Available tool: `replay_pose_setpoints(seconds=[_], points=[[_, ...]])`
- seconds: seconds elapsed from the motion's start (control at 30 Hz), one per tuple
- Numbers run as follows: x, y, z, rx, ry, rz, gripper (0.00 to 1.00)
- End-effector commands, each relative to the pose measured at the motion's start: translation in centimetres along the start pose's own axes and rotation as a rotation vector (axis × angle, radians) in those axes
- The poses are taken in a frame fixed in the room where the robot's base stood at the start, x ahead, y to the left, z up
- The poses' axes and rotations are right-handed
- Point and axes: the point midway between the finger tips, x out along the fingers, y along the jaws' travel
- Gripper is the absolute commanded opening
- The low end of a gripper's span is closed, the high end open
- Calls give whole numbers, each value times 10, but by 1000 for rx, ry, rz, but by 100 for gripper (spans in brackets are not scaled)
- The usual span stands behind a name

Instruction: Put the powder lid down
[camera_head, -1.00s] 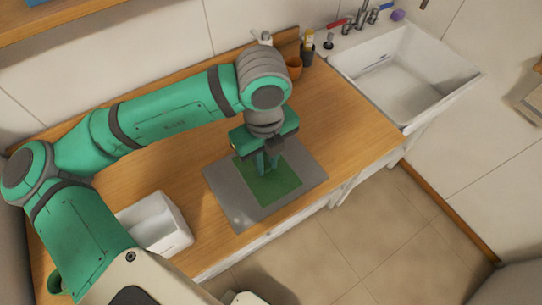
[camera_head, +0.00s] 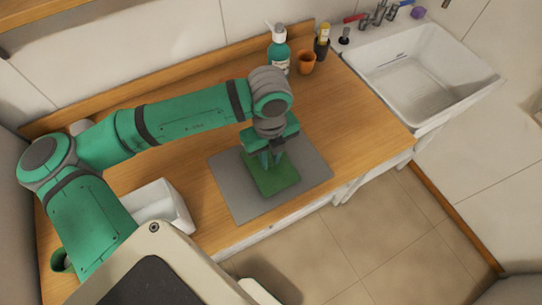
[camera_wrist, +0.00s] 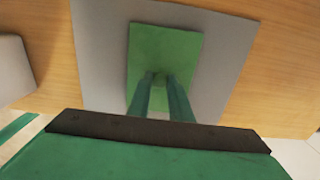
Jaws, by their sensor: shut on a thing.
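The powder lid, a flat green square panel (camera_head: 272,180), is over the grey mat (camera_head: 228,192) on the wooden counter. In the wrist view the lid (camera_wrist: 170,45) lies flat above or on the mat (camera_wrist: 220,60). My gripper (camera_head: 268,165) points down at the middle of the lid. In the wrist view its fingers (camera_wrist: 159,80) come close together there, shut on a small part at the lid's middle. The fingers hide that part. I cannot tell whether the lid touches the mat.
A white open bin (camera_head: 180,205) stands left of the mat. A green pump bottle (camera_head: 279,55), an orange cup (camera_head: 306,64) and a dark holder (camera_head: 321,48) stand at the back. A white sink (camera_head: 420,80) is at the right. Bare counter (camera_head: 355,120) lies right of the mat.

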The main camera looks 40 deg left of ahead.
Motion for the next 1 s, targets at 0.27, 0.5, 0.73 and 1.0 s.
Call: replay_pose_setpoints(seconds=[0.27,0.5,0.73,1.0], points=[[2,2,2,-7,0,0,37],[2,2,1,-5,0,0,37],[-14,0,1,-1,-1,-1,37],[-68,0,1,-1,-3,-2,37]])
